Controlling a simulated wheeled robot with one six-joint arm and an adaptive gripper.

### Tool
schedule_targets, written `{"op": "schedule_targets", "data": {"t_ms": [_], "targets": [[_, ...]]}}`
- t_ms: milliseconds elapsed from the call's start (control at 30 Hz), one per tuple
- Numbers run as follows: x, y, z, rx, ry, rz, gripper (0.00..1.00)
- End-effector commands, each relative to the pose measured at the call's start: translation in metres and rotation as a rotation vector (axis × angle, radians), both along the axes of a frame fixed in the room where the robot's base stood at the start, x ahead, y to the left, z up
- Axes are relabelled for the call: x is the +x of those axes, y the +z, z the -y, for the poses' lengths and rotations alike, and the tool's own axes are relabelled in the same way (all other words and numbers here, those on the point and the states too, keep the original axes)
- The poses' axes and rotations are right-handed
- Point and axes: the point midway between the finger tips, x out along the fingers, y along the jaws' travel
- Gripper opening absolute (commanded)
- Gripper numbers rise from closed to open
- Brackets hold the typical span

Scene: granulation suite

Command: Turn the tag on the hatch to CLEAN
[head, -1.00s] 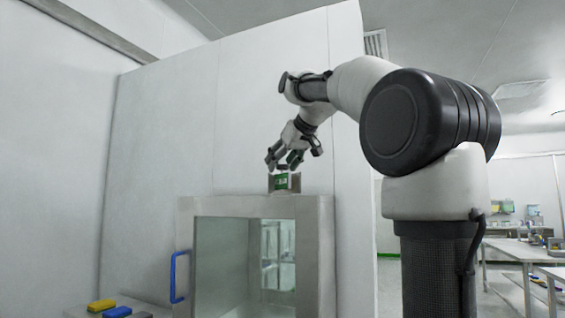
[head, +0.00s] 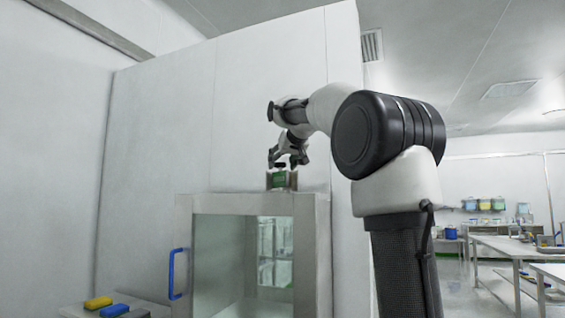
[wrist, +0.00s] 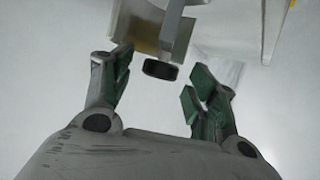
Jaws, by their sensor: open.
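The hatch (head: 312,240) is a pale metal box with a glass front and a blue handle (head: 178,273). On its top, near the right, stands a small tag with a green face (head: 278,181) toward the head camera, in a metal bracket (head: 294,179). I cannot read its wording. A black knob (wrist: 160,69) shows beside the bracket (wrist: 150,25) in the wrist view. My gripper (head: 286,163) is open, just above the tag in the head view. In the wrist view the knob lies near the gap between my fingertips, with no clear contact. The tag's face is not clear there.
A yellow block (head: 98,302) and a blue block (head: 114,311) lie on a low surface at the lower left. A tall pale wall (head: 255,110) rises behind the hatch. Metal tables (head: 505,245) stand at the right.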

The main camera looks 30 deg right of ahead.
Motion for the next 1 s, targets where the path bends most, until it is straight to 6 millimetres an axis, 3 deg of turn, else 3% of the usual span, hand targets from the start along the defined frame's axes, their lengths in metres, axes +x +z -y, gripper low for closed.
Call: {"op": "schedule_targets", "data": {"t_ms": [267,500,533,1000], "targets": [[0.0017,-0.0004,0.0003,0.0,0.0,0.001,0.58],[0.0016,-0.0005,0.0002,0.0,0.0,0.0,0.15],[0.0016,-0.0005,0.0002,0.0,0.0,0.0,0.13],[0.001,-0.0003,0.0056,0.001,0.105,0.0,0.13]]}}
